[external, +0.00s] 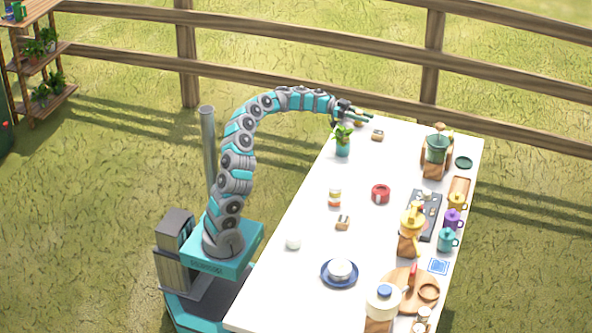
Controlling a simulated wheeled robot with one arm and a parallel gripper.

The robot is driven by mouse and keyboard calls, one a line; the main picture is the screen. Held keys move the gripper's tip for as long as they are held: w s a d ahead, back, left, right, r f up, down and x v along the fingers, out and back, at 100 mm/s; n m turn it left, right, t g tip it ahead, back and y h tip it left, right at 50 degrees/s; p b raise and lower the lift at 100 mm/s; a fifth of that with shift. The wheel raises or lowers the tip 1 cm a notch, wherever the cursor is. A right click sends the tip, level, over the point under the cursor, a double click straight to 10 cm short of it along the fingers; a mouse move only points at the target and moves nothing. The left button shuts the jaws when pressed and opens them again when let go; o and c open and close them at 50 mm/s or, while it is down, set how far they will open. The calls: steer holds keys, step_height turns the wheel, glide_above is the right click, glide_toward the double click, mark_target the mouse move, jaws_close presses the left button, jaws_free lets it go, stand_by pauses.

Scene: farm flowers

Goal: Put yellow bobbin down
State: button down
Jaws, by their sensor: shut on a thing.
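My gripper (358,112) is at the far left end of the white table (310,225), close above its surface. It is shut on a small yellow thing, which I take as the yellow bobbin (359,123). The bobbin is mostly hidden by the fingers and too small to show detail. I cannot tell whether it touches the table.
A potted plant (343,142) stands just in front of my gripper, and a small tan block (377,135) lies to its right. Jugs and small teapots crowd the right side. The middle left has free room.

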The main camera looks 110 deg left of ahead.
steer(key=shift+f+b, duration=0.2)
steer(key=shift+b, duration=0.2)
steer(key=c, duration=0.6)
jaws_free()
steer(key=p, duration=0.2)
steer(key=shift+r+p, duration=0.35)
steer(key=shift+p, duration=0.05)
steer(key=s, duration=0.2)
steer(key=s+a+b, duration=0.1)
steer(key=s, duration=0.1)
steer(key=s+f+b, duration=0.1)
steer(key=s, duration=0.1)
steer(key=shift+s+a+f, duration=0.1)
steer(key=shift+s+a, duration=0.3)
steer(key=shift+o, duration=0.6)
steer(key=shift+s, duration=0.35)
